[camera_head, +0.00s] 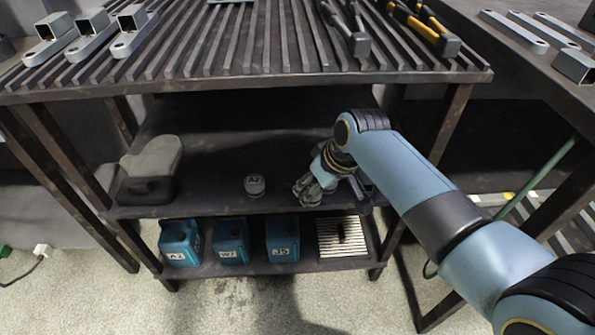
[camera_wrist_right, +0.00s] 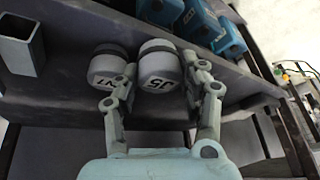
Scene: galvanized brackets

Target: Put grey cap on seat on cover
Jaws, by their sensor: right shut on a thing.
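My right gripper (camera_head: 306,194) is low over the middle shelf, near its front right part. In the right wrist view its fingers (camera_wrist_right: 160,72) are shut on a grey round cap marked J5 (camera_wrist_right: 158,68), which has a dark band. A second grey cap (camera_wrist_right: 108,70) with a dark band stands just left of it, outside the fingers; its label is partly hidden. Another grey cap marked A2 (camera_head: 255,186) stands on the shelf left of the gripper. A pale slatted cover (camera_head: 332,247) with a dark upright piece lies on the bottom shelf at the right. My left gripper is not in view.
Several blue canisters (camera_head: 230,242) stand on the bottom shelf. A grey and black object (camera_head: 150,170) lies at the left of the middle shelf (camera_head: 205,195). The slatted tabletop (camera_head: 240,45) is overhead, with metal brackets and tools. A square tube (camera_wrist_right: 20,50) shows in the wrist view.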

